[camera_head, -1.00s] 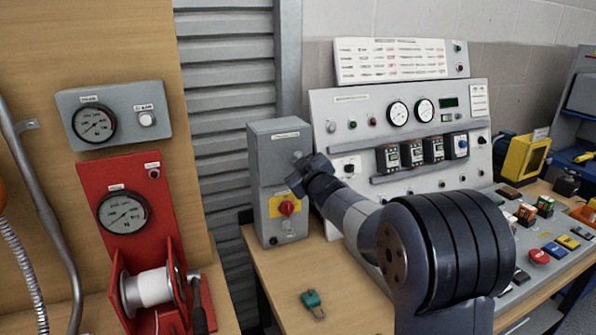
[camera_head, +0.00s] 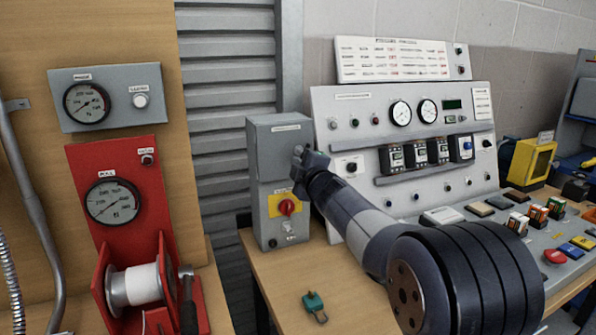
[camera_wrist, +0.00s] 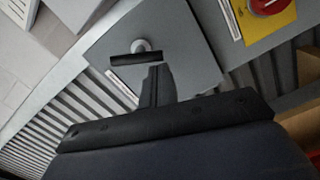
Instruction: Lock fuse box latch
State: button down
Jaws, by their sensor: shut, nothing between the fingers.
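The grey fuse box (camera_head: 268,160) stands upright on the wooden bench, with a red rotary switch (camera_head: 287,207) on a yellow plate low on its front. A small round pale knob (camera_wrist: 141,45), which looks like the latch, sits on the grey box face in the wrist view. My gripper (camera_head: 303,157) is at the upper right of the box front. In the wrist view my gripper (camera_wrist: 137,59) is shut and empty, its dark tip overlapping the knob's lower edge. I cannot tell whether it touches the knob.
A grey control panel (camera_head: 350,110) with gauges stands close to the box's right. A teal padlock (camera_head: 314,304) lies on the bench (camera_head: 268,283) in front. A red gauge stand (camera_head: 140,215) with a spool is at the left. The bench around the padlock is clear.

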jog(key=n, duration=0.1)
jog(key=n+b, duration=0.1)
jog(key=shift+w+d+f+n, duration=0.1)
jog(key=shift+d+f+n, duration=0.2)
jog(key=shift+f, duration=0.1)
jog(key=shift+f+b, duration=0.1)
jog(key=shift+b, duration=0.3)
dwell(0.3)
dwell(0.5)
